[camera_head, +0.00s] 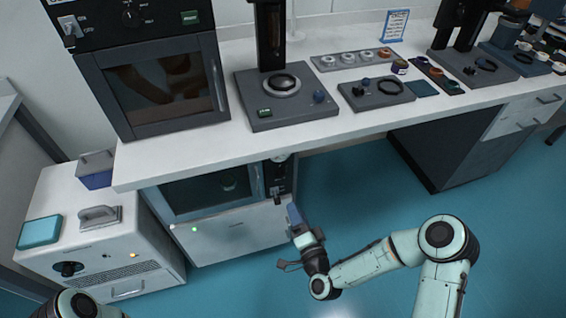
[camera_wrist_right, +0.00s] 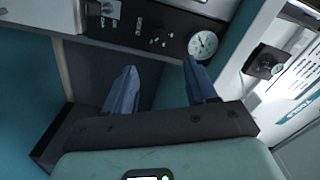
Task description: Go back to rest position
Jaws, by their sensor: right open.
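My right gripper (camera_head: 291,214) is in front of the low cabinet under the bench in the head view, near its gauge panel. In the right wrist view its two blue fingers (camera_wrist_right: 160,90) stand apart with nothing between them. The right arm comes in from the lower right, bent at the elbow. Of my left arm only a joint shows at the bottom left edge of the head view; the left gripper is out of view.
The white bench (camera_head: 330,130) carries a dark oven (camera_head: 160,85) and several instruments. Below it stands a cabinet (camera_head: 235,235) with a round gauge (camera_wrist_right: 203,44) close to the right gripper. A white unit (camera_head: 120,240) stands left. Blue floor (camera_head: 350,190) is clear right of the cabinet.

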